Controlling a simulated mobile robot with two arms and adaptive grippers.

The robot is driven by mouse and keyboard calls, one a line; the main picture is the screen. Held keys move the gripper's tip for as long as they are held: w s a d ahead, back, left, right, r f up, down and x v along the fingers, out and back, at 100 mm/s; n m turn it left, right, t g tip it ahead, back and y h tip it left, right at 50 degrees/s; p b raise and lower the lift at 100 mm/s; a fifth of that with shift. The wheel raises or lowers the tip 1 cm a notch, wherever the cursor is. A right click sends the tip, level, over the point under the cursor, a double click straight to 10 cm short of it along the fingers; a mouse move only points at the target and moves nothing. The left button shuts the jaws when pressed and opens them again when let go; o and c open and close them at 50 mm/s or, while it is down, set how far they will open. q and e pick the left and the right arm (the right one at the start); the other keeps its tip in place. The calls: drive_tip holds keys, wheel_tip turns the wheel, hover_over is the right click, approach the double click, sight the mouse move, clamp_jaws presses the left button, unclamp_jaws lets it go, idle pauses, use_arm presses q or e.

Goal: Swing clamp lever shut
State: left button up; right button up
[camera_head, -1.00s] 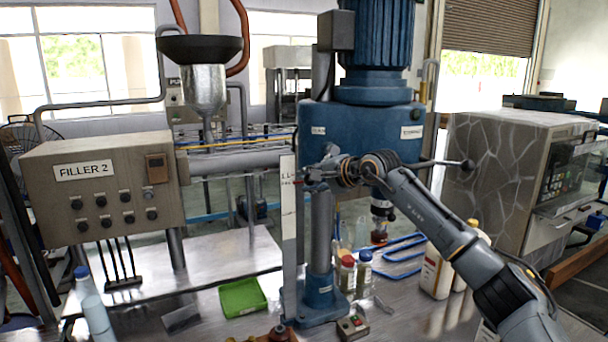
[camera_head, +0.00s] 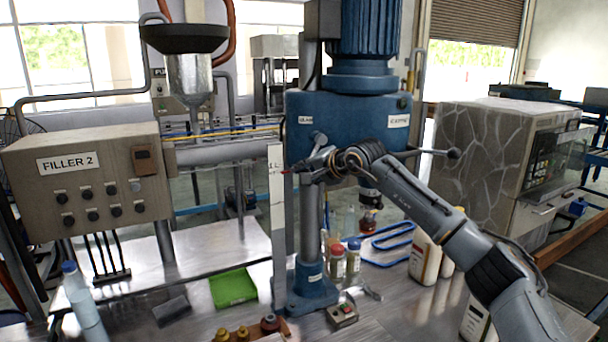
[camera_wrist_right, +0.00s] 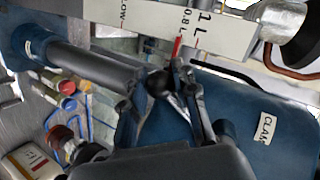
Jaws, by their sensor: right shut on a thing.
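The blue machine head (camera_head: 345,112) stands on a round column (camera_head: 311,222) and carries small white labels. In the right wrist view one label (camera_wrist_right: 267,128) reads "CLAM", cut off by the machine's curve or its angle. My right gripper (camera_head: 300,167) is at the front of the head, beside the column. In the right wrist view its fingers (camera_wrist_right: 165,82) are closed around a black ball knob (camera_wrist_right: 158,84) with a thin metal rod, which looks like the clamp lever. The fingers hide part of the knob. My left gripper is not in view.
A white scale plate (camera_head: 277,205) with a red pointer (camera_wrist_right: 177,48) stands close to my right gripper. Another ball-ended lever (camera_head: 453,153) sticks out right.

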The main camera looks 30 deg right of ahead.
drive_tip(key=o, duration=0.8)
drive_tip(key=shift+d+f, duration=0.1)
drive_tip(key=shift+c, duration=0.2)
drive_tip(key=v, duration=1.2)
